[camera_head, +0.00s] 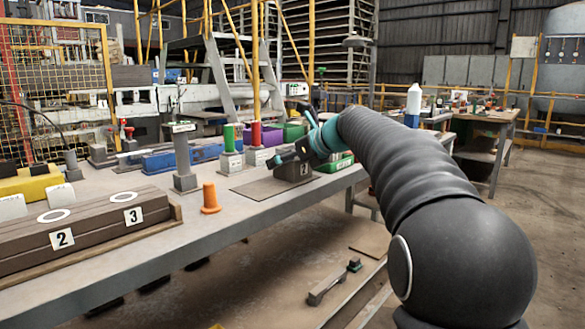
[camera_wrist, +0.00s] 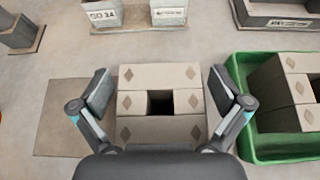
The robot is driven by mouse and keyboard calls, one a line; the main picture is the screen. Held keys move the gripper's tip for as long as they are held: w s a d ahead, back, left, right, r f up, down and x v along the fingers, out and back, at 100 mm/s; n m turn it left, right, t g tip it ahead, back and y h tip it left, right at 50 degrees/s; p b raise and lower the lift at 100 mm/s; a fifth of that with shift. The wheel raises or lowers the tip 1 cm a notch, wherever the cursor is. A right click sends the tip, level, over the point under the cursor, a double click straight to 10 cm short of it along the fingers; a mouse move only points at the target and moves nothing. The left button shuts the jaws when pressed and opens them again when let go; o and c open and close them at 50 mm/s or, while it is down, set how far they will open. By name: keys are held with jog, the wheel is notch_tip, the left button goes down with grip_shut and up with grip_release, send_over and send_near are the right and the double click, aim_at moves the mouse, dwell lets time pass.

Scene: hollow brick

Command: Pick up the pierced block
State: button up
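The pierced block (camera_wrist: 160,76) is grey-brown with diamond marks and a dark square hole in its middle. It lies below my gripper (camera_wrist: 160,92) in the wrist view, its near end partly hidden by the gripper body. My gripper is open, with one dark finger left and one right of the block.
A green tray (camera_wrist: 246,140) holding a similar block (camera_wrist: 292,88) stands close to the right finger. A flat board (camera_wrist: 62,118) lies at the left. Labelled holders (camera_wrist: 103,14) stand beyond the block.

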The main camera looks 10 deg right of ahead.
jog(key=c, duration=1.2)
jog(key=shift+f, duration=0.15)
jog(key=shift+c, duration=0.8)
